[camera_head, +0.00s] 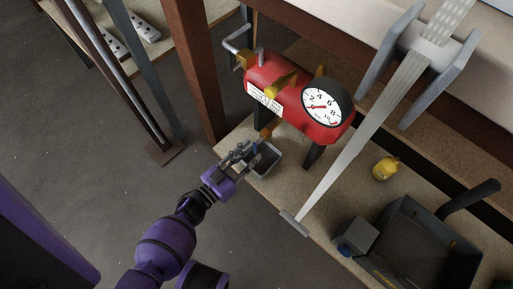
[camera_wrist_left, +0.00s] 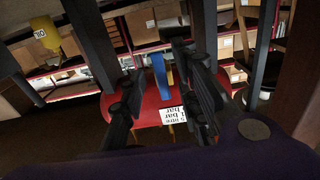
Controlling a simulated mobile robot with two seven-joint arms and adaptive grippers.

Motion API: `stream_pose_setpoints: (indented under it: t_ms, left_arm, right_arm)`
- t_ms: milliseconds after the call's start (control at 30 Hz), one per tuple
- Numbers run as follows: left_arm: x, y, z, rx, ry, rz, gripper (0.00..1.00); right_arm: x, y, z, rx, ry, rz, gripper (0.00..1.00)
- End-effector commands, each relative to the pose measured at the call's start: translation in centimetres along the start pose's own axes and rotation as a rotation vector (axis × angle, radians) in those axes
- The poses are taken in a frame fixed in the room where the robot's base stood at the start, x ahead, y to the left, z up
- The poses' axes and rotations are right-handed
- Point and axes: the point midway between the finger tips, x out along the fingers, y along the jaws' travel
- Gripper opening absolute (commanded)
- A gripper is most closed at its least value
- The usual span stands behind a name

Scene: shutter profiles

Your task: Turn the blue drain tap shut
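A red pressure tank (camera_head: 290,102) with a round white dial gauge (camera_head: 322,106) and brass fittings stands on short legs on a low shelf. In the left wrist view the blue tap handle (camera_wrist_left: 160,76) shows as an upright strip against the red tank (camera_wrist_left: 150,108), beside a brass part (camera_wrist_left: 170,76). My left gripper (camera_head: 250,150) is at the underside of the tank's left end, in front of the brass drain fitting (camera_head: 266,132). Its fingers (camera_wrist_left: 160,98) are open, one on each side of the handle in the picture; contact cannot be told. My right gripper is out of view.
A small grey tray (camera_head: 268,167) sits under the drain. A wooden post (camera_head: 194,70) stands left of the tank, and a pale slatted strip (camera_head: 360,140) slants down at its right.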

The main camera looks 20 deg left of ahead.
Motion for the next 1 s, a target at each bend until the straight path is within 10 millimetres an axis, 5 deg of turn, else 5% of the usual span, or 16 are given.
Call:
stream_pose_setpoints:
  t_ms: [200,533,767,1000]
  left_arm:
    - [2.5,0.0,0.1,0.000,0.000,-0.001,0.30]
    - [3.0,0.0,0.0,0.001,-0.001,-0.001,0.30]
    - [3.0,0.0,0.0,0.001,-0.001,-0.001,0.01]
    - [3.0,0.0,0.0,-0.002,-0.001,-0.001,0.00]
  right_arm:
    - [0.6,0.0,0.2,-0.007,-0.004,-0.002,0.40]
    - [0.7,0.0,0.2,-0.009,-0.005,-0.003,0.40]
    - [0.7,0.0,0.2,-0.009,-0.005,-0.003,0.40]
    - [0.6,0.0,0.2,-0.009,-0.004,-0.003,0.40]
